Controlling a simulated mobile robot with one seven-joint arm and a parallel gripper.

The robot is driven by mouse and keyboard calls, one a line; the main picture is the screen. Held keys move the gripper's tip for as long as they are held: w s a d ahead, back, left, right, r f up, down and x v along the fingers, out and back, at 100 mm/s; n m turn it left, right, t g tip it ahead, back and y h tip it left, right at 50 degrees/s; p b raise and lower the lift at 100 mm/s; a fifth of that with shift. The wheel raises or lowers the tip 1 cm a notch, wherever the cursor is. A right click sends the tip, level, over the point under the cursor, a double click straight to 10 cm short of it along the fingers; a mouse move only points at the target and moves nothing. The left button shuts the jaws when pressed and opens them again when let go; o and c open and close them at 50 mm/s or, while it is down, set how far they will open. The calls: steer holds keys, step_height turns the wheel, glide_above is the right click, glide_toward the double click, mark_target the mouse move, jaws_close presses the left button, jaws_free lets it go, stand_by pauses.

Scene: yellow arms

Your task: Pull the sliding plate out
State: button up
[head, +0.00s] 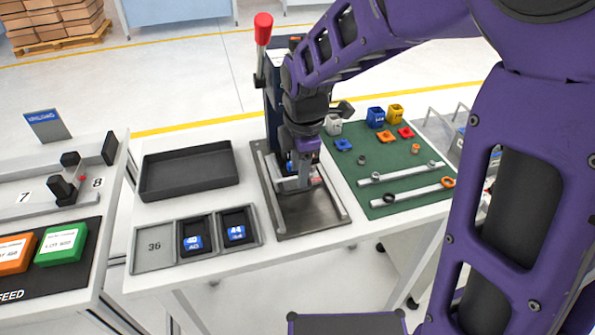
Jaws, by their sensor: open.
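The sliding plate (313,217) is a grey metal plate with raised side rails, lying at the foot of a dark press that has a red-knobbed lever (263,29). My gripper (304,186) reaches down over the middle of the plate with its fingers apart. A small reddish piece (316,181) shows beside the fingertips. My wrist and fingers hide the rear of the plate and most of the press. I cannot tell whether the fingers touch the plate.
A black tray (190,186) and a holder (155,259) with blue-labelled blocks stand left of the plate. A green mat (408,190) with rods, rings and small bins lies right. The table's front edge runs just below the plate.

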mark_target(297, 190)
steer(key=shift+w+a+f+b, duration=0.1)
steer(key=shift+w+f+b, duration=0.05)
steer(key=shift+f+b, duration=0.65)
steer(key=shift+w+f+b, duration=0.2)
steer(key=shift+f+b, duration=0.25)
steer(key=shift+f, duration=0.6)
steer(key=shift+w+a+f+b, duration=0.1)
steer(key=shift+w+f+b, duration=0.05)
steer(key=shift+f+b, duration=0.65)
steer(key=shift+f, duration=0.1)
steer(key=shift+c, duration=0.2)
jaws_close()
